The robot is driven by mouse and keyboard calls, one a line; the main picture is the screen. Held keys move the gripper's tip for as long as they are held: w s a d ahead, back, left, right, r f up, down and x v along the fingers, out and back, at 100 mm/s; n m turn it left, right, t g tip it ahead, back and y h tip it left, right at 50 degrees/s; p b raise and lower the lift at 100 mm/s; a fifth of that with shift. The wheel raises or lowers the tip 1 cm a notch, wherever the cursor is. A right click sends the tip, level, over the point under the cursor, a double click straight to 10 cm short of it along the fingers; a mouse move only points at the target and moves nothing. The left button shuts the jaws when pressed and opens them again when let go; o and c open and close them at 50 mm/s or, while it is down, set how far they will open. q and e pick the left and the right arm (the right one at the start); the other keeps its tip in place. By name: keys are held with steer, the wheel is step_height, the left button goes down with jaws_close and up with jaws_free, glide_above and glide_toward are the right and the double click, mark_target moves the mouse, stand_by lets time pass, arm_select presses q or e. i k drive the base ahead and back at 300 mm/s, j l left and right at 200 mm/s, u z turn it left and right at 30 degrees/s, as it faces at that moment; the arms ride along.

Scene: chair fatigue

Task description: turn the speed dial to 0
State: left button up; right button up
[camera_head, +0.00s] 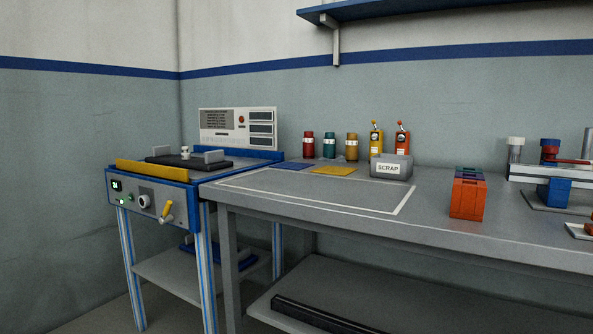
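The speed dial seems to be the round white knob (143,201) on the front panel of the blue-framed machine (180,188) at the left. Its pointer and scale are too small to read. Left of it on the same panel are a small dark display (116,185) with unreadable lit digits and green lights (121,200). Right of it is a yellow-handled lever (166,211). Neither of my grippers is in view.
A grey workbench (330,215) stands right of the machine. It holds several coloured canisters (329,145), a scrap bin (391,166), orange bins (467,198) and a fixture (556,185) at the far right. The bench's front middle is clear. A blue shelf (390,9) hangs above.

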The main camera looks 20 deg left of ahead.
mark_target(143, 201)
steer(key=u, duration=1.5)
